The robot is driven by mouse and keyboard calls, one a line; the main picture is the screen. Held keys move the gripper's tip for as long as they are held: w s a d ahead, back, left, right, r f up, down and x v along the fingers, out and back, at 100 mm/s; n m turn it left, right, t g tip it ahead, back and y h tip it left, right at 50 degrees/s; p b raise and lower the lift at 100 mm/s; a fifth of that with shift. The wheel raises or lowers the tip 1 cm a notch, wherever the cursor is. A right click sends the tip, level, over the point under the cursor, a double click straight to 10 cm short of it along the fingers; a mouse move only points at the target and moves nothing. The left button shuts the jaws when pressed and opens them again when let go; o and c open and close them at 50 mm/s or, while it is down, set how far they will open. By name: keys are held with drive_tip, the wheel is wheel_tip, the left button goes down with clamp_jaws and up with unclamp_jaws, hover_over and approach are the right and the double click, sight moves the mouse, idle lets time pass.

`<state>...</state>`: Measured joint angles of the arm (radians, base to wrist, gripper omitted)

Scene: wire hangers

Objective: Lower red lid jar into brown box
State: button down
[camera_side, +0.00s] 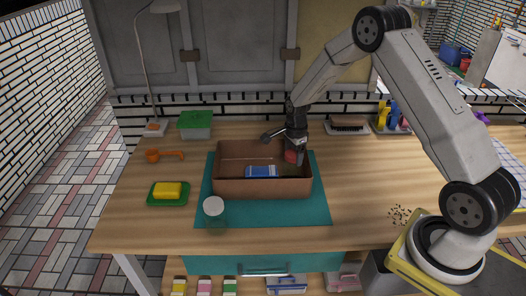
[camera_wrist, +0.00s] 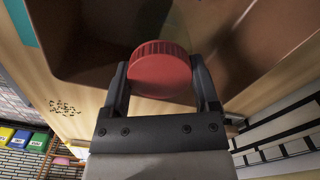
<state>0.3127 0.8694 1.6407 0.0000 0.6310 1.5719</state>
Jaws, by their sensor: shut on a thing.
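The red lid jar (camera_side: 291,156) is at the right part of the brown box (camera_side: 262,188) in the side view. My gripper (camera_side: 297,150) points down over the box's right end and is shut on the jar. The box is open-topped and stands on a teal mat (camera_side: 315,205). In the wrist view the box's walls (camera_wrist: 85,40) surround the lid on the far side. I cannot tell whether the jar touches the box floor.
A blue packet (camera_side: 262,172) lies in the box. A jar with a white lid (camera_side: 214,207) stands on the mat in front. A yellow sponge on a green dish (camera_side: 168,192), an orange scoop (camera_side: 165,155) and a green-lidded container (camera_side: 195,124) are left.

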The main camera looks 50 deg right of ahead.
unclamp_jaws()
drive_tip(key=shift+r, duration=0.1)
drive_tip(key=shift+r, duration=3.85)
drive_tip(key=shift+a, duration=0.1)
drive_tip(key=shift+s+a+r+n, duration=0.3)
drive_tip(key=shift+a+n, duration=0.15)
drive_tip(key=shift+n, duration=0.05)
drive_tip(key=s+a+r+n+t, duration=0.2)
drive_tip(key=s+a+r+n, duration=0.2)
drive_tip(key=s+a+n, duration=1)
drive_tip(key=s+n, duration=0.3)
drive_tip(key=n, duration=0.3)
drive_tip(key=shift+s+r+n+t, duration=0.15)
drive_tip(key=shift+s+n+t, duration=0.15)
